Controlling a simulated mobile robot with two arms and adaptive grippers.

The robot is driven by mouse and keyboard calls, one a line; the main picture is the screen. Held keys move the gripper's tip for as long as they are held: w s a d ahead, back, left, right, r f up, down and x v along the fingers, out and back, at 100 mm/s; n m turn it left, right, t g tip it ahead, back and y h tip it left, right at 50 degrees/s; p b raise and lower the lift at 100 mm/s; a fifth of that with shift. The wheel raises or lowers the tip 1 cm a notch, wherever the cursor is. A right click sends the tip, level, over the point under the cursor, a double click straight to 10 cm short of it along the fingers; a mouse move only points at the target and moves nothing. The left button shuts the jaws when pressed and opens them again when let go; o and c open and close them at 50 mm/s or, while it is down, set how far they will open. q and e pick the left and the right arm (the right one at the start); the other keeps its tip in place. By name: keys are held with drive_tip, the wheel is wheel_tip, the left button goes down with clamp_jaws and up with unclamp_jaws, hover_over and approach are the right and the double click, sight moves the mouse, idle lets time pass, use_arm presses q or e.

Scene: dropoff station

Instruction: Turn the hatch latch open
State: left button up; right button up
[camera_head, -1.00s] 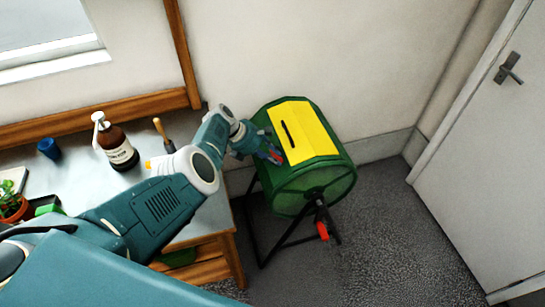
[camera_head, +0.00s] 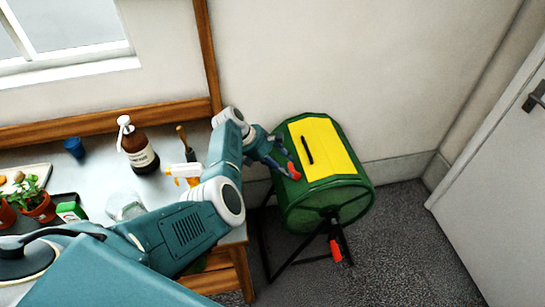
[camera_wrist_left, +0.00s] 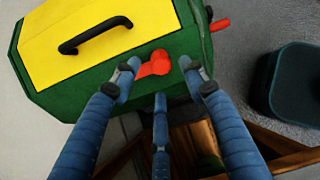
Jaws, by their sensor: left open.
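A green drum (camera_head: 322,212) on a dark stand has a yellow hatch (camera_head: 325,150) with a black handle (camera_head: 307,151). The yellow hatch (camera_wrist_left: 80,40) and its black handle (camera_wrist_left: 96,36) also show in the left wrist view. A red latch (camera_head: 294,171) sits on the green body beside the hatch; it also shows in the left wrist view (camera_wrist_left: 153,65). My left gripper (camera_head: 283,165) is at the latch. Its blue fingers (camera_wrist_left: 163,80) are open, with the latch between the two upper fingertips. I cannot tell whether they touch it. My right gripper is not in view.
A red crank grip (camera_head: 336,251) hangs at the drum's near end. The bench (camera_head: 95,178) at left holds a brown pump bottle (camera_head: 140,152), an orange-and-white spray bottle (camera_head: 186,172), a blue cup (camera_head: 74,147) and potted plants (camera_head: 38,206). A door stands at right; the floor between is clear.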

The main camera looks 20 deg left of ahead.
use_arm(q)
drive_tip(key=v, duration=0.6)
drive_tip(key=shift+s+a+r, duration=0.15)
drive_tip(key=shift+a+r, duration=0.05)
drive_tip(key=shift+r, duration=0.15)
drive_tip(key=shift+d, duration=0.1)
